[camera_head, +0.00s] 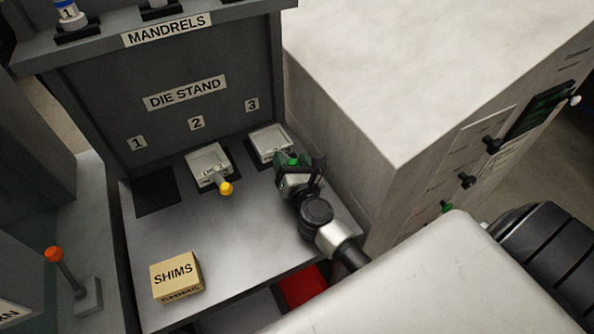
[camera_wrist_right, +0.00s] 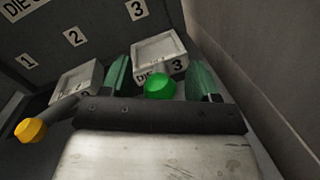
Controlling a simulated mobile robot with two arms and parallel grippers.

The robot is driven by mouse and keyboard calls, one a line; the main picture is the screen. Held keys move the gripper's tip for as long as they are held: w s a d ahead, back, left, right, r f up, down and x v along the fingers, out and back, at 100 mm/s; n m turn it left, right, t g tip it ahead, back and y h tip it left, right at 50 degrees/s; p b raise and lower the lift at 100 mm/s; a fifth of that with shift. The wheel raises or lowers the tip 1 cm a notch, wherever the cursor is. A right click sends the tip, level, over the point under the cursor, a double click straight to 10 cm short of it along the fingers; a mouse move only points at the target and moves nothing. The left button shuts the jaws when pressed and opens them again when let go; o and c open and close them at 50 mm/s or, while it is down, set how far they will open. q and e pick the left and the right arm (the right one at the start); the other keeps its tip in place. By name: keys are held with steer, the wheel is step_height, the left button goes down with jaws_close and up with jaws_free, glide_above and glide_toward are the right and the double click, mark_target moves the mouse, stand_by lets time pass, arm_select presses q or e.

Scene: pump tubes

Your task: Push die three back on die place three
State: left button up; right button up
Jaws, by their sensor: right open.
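Die three (camera_head: 268,142) is a pale square block on the die stand shelf, below the number 3 label. It also shows in the right wrist view (camera_wrist_right: 158,52), with a green knob (camera_wrist_right: 160,86) toward me. Its place, die place three, is mostly hidden under it. My right gripper (camera_head: 293,163) is at the near side of die three. Its green fingers are open, one on each side of the green knob in the wrist view; I cannot tell whether they touch it. My left gripper is not in view.
Die two (camera_head: 207,163), with a yellow knob (camera_head: 226,188), sits to the left. Dark place one (camera_head: 157,192) is empty. A SHIMS box (camera_head: 176,276) stands at the shelf's front. A large pale cabinet (camera_head: 400,110) rises close on the right.

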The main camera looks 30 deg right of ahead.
steer(key=shift+w+d, duration=0.1)
steer(key=shift+w, duration=0.4)
jaws_close()
jaws_free()
steer(key=b+v, duration=0.2)
steer(key=v, duration=0.8)
steer(key=shift+f, duration=0.1)
steer(key=shift+s, duration=0.45)
